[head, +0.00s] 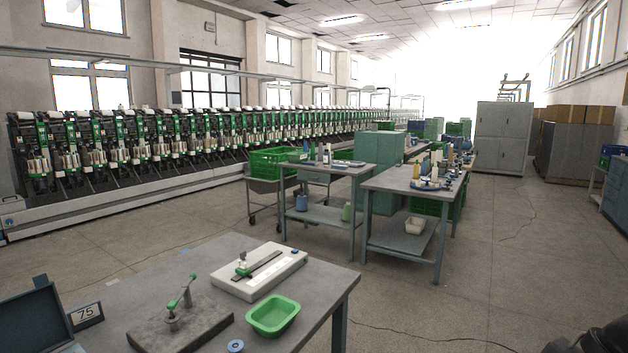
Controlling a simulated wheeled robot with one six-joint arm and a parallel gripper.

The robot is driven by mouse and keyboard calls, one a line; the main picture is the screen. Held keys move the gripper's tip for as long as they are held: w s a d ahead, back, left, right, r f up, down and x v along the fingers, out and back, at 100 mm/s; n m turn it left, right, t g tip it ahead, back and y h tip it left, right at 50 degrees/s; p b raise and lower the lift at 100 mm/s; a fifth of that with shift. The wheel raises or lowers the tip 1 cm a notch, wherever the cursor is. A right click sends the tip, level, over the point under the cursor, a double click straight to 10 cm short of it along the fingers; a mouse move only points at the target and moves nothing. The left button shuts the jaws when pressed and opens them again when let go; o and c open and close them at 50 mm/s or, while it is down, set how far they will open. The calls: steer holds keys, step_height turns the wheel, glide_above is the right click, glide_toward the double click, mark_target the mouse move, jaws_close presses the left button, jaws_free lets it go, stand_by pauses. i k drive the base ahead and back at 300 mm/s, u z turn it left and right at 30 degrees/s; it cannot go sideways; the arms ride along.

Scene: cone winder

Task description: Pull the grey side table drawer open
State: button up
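No drawer front can be made out clearly in the head view, so I cannot tell which piece is the grey side table with the drawer. A blue-grey cabinet or bench (603,200) stands at the right edge, partly cut off, and its front is too small to read. A grey-topped table (325,281) stands nearest, at the lower left, with no drawer visible on the side I see. My gripper is not clearly in view. A dark shape at the lower right corner may be part of my arm.
Two worktables (406,240) (320,213) stand mid-room.

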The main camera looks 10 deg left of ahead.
mark_target(324, 178)
steer(key=z, duration=0.3)
steer(key=i, duration=5.45)
steer(key=u, duration=2.4)
steer(key=i, duration=2.75)
steer(key=z, duration=1.2)
